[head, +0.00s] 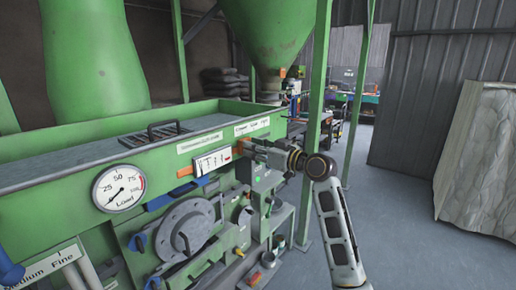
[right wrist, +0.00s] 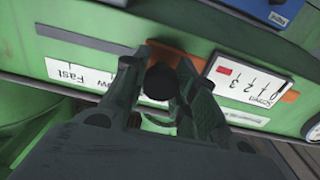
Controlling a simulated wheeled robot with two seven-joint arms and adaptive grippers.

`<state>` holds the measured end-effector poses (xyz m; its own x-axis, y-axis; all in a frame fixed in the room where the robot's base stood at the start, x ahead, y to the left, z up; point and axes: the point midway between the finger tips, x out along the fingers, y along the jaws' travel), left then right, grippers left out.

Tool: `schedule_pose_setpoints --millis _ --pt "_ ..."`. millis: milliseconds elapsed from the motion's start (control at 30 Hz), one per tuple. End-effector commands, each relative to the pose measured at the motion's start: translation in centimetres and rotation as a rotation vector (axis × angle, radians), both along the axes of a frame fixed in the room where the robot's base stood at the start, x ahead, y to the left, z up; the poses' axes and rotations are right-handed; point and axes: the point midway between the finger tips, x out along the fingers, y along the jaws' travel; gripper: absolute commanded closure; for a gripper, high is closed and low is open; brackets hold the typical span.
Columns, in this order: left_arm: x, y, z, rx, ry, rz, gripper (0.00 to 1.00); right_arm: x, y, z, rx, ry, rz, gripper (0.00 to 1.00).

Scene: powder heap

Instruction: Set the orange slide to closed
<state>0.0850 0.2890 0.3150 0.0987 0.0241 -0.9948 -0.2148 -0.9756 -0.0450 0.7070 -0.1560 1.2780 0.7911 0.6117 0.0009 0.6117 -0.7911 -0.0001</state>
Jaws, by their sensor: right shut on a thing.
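The orange slide is a flat bar on the green machine's side, running behind a white scale plate (head: 212,162). In the head view its orange end (head: 184,171) sticks out left of the plate. In the right wrist view its bar (right wrist: 190,57) runs from the fingers to the plate (right wrist: 246,83), which has several marks and a red patch. My right gripper (head: 252,148) is shut on the slide's dark round knob (right wrist: 160,82), right of the plate in the head view. The fingers hide part of the knob and bar. My left gripper is not in view.
A round load gauge (head: 118,188) is left of the slide. A green post (head: 318,120) stands behind my right arm. Open floor (head: 400,230) lies to the right.

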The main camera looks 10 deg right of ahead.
Motion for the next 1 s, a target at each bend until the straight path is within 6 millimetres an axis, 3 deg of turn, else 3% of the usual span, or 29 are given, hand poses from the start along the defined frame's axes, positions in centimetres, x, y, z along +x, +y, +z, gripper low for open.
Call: schedule_pose_setpoints --millis 167,200,367,1000 --pt "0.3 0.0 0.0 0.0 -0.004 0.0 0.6 -0.1 0.4 -0.2 0.0 0.005 0.009 1.0" --pt "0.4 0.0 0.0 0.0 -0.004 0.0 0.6 -0.1 0.4 -0.2 0.001 0.006 0.01 0.71" --pt "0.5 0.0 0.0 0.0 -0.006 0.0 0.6 -0.1 0.3 -0.2 0.001 0.006 0.009 0.5" --pt "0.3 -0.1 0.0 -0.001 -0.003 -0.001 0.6 -1.1 -0.8 -0.2 0.0 0.004 0.003 0.5"
